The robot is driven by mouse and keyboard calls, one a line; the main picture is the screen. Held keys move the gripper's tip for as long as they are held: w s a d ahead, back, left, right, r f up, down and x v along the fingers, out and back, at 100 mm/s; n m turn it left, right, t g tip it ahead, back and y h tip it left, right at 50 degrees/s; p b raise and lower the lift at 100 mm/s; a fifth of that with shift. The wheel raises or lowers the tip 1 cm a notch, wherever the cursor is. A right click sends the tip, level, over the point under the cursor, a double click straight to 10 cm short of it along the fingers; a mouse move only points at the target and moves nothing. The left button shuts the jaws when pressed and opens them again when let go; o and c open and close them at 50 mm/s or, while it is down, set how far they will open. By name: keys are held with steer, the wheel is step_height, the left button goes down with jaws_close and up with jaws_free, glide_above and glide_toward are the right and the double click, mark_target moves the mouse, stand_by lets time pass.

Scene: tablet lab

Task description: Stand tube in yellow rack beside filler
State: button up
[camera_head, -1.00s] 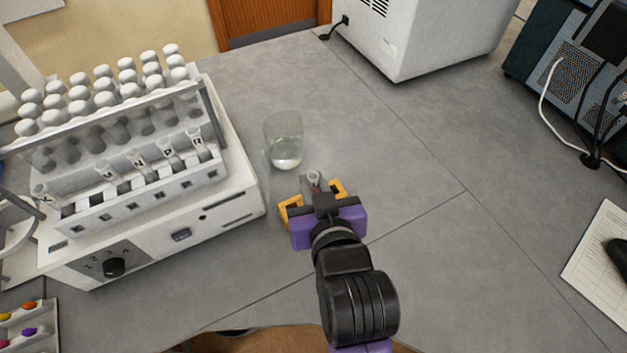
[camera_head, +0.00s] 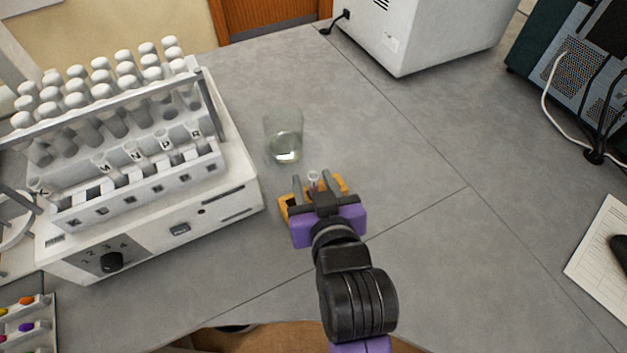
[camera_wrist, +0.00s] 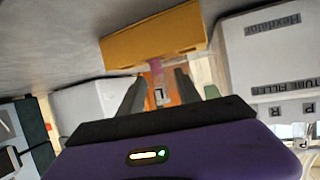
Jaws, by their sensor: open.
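The yellow rack (camera_head: 341,184) stands on the bench to the right of the white tube filler (camera_head: 225,205), partly hidden behind my gripper. A clear tube (camera_head: 314,178) stands in the rack, its open top showing; it looks upright. My gripper (camera_head: 312,182) is open, with one finger on each side of the tube and a gap to it. In the wrist view the rack (camera_wrist: 150,38) is at the top and the pinkish tube (camera_wrist: 157,68) comes out of it towards my open fingers (camera_wrist: 158,88). The filler's lettered side (camera_wrist: 262,60) is at the right there.
A glass beaker (camera_head: 284,138) with some liquid stands just behind the rack. Several capped tubes (camera_head: 120,70) fill the filler's top. A white box-shaped device (camera_head: 410,45) stands at the back. The bench right of my arm is clear up to a paper sheet (camera_head: 600,250).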

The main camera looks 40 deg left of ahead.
steer(key=v, duration=0.7)
steer(key=shift+s+d, duration=0.25)
steer(key=shift+r, duration=0.2)
step_height(320, 180, up, 5)
steer(key=w+d+m+t+y, duration=0.1)
steer(key=d+t+y, duration=0.1)
steer(key=d+t, duration=0.1)
steer(key=s+d+f+m+t+h, duration=0.25)
steer(key=d+t, duration=0.25)
steer(key=d, duration=1)
steer(key=s+d+f+m+h, duration=0.3)
steer(key=s+d+h, duration=0.2)
steer(key=s+d, duration=0.3)
steer(key=s+d+f+m+g+h, duration=0.1)
steer(key=s+d+f+m+h, duration=0.3)
steer(key=s+d, duration=0.4)
steer(key=d+h, duration=0.1)
steer(key=d, duration=0.1)
steer(key=shift+s+d+f, duration=0.3)
steer(key=shift+s+d, duration=0.1)
